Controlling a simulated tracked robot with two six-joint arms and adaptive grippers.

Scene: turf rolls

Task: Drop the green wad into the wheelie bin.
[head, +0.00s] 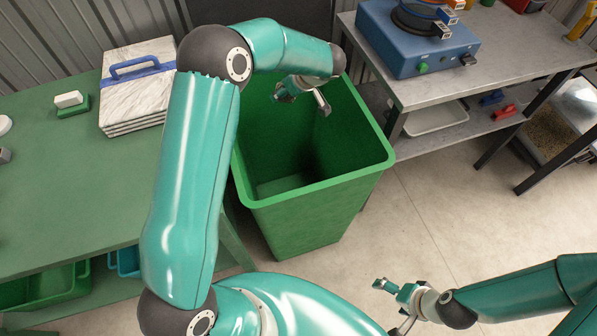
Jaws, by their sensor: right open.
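The green wheelie bin (318,192) stands open in the middle of the head view, its mouth facing up. My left arm arches over it. My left gripper (303,98) hangs over the far part of the bin's mouth, with its fingers apart and nothing visible between them. My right gripper (391,307) is open and empty, low over the floor to the right of the bin's front. I cannot make out a green wad; the bin's inside is dark and partly covered by my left arm.
A green table (60,185) on the left holds stacked marble-look slabs (135,105), a blue-handled tool (142,67) and a green-and-white block (70,104). A grey bench (450,85) at the right carries a blue machine (415,40). The floor (425,205) before the bench is clear.

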